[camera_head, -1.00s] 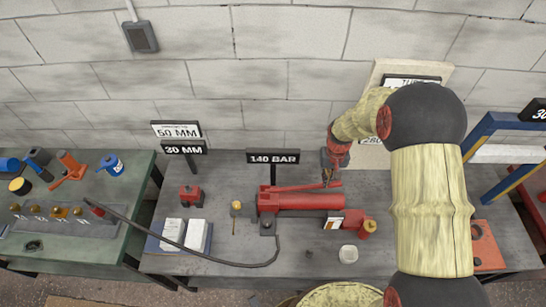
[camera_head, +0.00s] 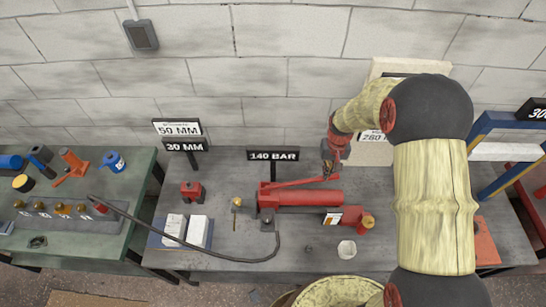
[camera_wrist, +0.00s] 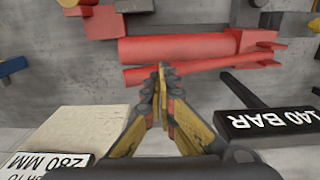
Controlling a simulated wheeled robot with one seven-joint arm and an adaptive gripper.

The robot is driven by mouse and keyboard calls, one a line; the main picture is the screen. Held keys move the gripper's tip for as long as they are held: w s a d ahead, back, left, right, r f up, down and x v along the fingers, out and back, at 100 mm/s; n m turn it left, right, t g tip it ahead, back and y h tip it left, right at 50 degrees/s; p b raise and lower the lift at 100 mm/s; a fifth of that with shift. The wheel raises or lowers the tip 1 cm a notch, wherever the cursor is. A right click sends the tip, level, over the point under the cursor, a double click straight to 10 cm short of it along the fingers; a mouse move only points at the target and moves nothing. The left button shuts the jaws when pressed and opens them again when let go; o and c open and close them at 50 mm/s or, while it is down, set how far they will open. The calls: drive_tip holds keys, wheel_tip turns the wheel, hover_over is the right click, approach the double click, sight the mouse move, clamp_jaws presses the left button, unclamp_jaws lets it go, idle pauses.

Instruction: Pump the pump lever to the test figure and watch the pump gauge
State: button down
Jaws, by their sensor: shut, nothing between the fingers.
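The red pump (camera_head: 310,198) lies on the grey bench, its cylinder running left to right. Its red pump lever (camera_head: 296,183) slopes up to the right from the pump's left end. My gripper (camera_head: 328,176) is shut with nothing held, its fingertips at the lever's raised right end. In the wrist view the closed fingertips (camera_wrist: 162,72) are against or just beside the lever (camera_wrist: 205,66), with the pump cylinder (camera_wrist: 180,48) beyond; contact is unclear. A sign reading 140 BAR (camera_head: 273,155) stands behind the pump. I cannot make out a gauge face or needle.
A black hose (camera_head: 200,247) runs from the pump to the green bench (camera_head: 60,250) at left. An open booklet (camera_head: 185,230) and a small red block (camera_head: 191,190) lie left of the pump. A blue frame (camera_head: 490,130) stands right.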

drive_tip(key=shift+r+p, duration=1.5)
drive_tip(key=shift+r, duration=1.05)
drive_tip(key=s+r+t+b, duration=0.2)
drive_tip(key=s+r+b, duration=0.5)
drive_tip(key=s, duration=0.5)
drive_tip(key=s+r+t+b, duration=0.3)
drive_tip(key=s+r+b, duration=0.4)
drive_tip(key=s+r, duration=0.4)
drive_tip(key=shift+s+t+b, duration=0.3)
drive_tip(key=shift+s, duration=0.95)
idle(1.9)
